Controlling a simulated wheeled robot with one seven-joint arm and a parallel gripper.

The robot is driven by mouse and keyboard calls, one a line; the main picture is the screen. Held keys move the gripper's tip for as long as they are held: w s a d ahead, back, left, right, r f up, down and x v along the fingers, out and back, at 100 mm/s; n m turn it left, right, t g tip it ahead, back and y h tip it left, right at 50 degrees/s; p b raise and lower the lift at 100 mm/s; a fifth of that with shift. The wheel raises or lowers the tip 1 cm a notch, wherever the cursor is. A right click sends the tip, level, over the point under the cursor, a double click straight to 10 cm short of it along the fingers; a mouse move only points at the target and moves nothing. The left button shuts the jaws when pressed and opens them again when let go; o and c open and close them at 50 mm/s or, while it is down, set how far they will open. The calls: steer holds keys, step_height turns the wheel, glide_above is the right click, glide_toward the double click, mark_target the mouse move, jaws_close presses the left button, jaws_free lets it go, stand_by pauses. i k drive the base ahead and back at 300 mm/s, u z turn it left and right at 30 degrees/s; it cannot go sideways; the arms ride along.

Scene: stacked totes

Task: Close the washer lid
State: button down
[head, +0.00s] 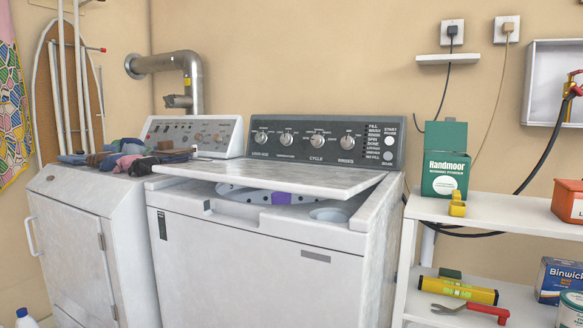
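The washer (260,270) stands in the middle of the head view, with a dark control panel (325,143) at its back. Its lid (280,177) is a pale marbled slab, tilted at a low angle with its front edge raised above the washer top. Through the gap under the lid I see part of the drum opening (240,193), something purple (281,198) and a pale round recess (329,214). The rest of the opening is hidden by the lid. My gripper is not in view.
A white shelf (500,214) on the right holds a green detergent box (445,165), a yellow level (458,290) and red-handled pliers (480,311). The space above the lid looks clear.

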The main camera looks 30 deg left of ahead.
mark_target(341, 184)
steer(key=u, duration=1.6)
